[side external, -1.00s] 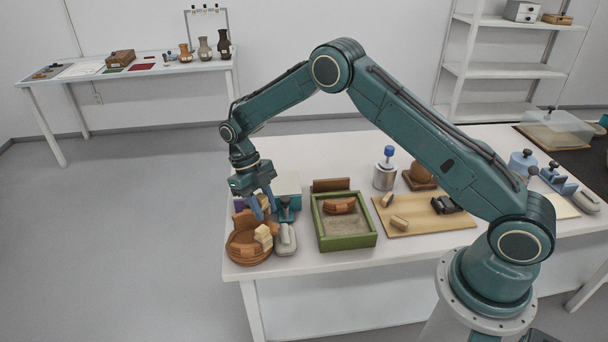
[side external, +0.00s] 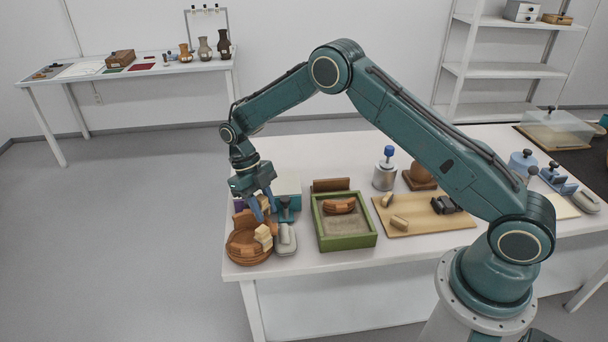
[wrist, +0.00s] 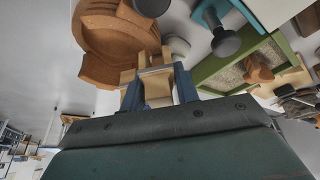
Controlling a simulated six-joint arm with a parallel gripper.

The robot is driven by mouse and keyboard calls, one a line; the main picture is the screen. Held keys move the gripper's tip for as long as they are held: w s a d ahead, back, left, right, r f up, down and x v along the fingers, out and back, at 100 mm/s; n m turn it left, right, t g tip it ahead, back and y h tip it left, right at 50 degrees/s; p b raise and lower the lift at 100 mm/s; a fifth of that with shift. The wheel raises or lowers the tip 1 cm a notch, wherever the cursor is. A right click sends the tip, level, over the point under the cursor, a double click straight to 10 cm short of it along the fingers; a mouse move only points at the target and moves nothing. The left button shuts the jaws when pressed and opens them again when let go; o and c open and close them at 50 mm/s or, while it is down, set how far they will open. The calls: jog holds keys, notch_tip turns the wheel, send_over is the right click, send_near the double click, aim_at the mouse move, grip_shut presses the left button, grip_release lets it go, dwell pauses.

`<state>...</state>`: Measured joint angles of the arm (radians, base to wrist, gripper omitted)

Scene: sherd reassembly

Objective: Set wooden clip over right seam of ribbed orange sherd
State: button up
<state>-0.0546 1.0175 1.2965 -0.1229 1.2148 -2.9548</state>
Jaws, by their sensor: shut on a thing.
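A ribbed orange vessel of joined sherds (side external: 243,252) sits at the table's front left corner. It also shows at upper left in the wrist view (wrist: 108,38). Pale wooden clip blocks (side external: 263,234) stand at its right side. My gripper (side external: 264,210) is above and behind the vessel, pointing down. In the wrist view, its blue fingers (wrist: 158,88) are closed on a pale wooden clip (wrist: 157,90). This clip appears close to the vessel's edge; I cannot tell whether it touches. The seam under it is hidden.
A grey rounded object (side external: 287,240) lies just right of the vessel. A teal tool with a dark knob (side external: 286,208) stands behind it. A green sand tray (side external: 347,244) with an orange sherd (side external: 340,206) and a wooden board (side external: 430,224) lie further right.

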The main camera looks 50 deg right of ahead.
aim_at(264, 199)
jog(key=shift+f, duration=0.6)
dwell(0.7)
dwell(0.4)
jog(key=o, duration=0.8)
jog(key=shift+c, duration=0.2)
jog(key=shift+r, duration=0.1)
jog(key=shift+r, duration=2.15)
jog(key=shift+r, duration=0.1)
